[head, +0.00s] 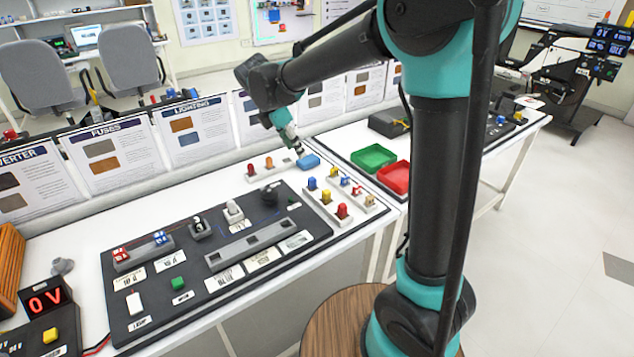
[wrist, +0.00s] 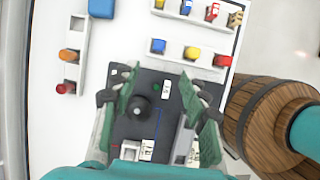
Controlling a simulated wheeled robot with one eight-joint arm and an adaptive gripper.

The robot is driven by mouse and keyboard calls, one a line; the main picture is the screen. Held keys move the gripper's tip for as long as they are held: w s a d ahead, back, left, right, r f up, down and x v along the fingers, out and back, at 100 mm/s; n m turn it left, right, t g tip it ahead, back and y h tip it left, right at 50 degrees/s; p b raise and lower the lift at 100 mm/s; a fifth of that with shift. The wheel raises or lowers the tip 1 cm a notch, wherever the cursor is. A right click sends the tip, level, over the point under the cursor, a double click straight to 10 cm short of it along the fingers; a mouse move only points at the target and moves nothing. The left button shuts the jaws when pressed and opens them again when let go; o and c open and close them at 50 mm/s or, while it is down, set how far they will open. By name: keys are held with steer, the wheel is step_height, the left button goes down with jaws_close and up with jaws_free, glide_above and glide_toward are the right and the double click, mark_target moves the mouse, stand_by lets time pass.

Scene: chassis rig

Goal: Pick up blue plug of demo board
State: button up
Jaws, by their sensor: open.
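The black demo board (head: 205,280) lies on the white bench. A blue plug (head: 160,238) stands in a grey holder at the board's far left, beside a red plug (head: 121,254). My gripper (head: 298,148) is raised near the bench's back right, well to the right of this blue plug. In the wrist view my gripper (wrist: 165,95) is open and empty above the board's edge, with a black knob (wrist: 139,108) between and below its fingers. The board's blue plug does not show in the wrist view.
A white rack with blue (head: 312,183), yellow and red plugs stands right of the board. Another rack holds small parts (head: 345,181). A blue box (head: 308,161), green tray (head: 373,157) and red tray (head: 394,177) lie behind. Upright poster panels (head: 194,130) line the back.

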mark_target(311, 178)
steer(key=x, duration=1.7)
steer(key=shift+w, duration=0.2)
steer(key=shift+c, duration=0.3)
jaws_close()
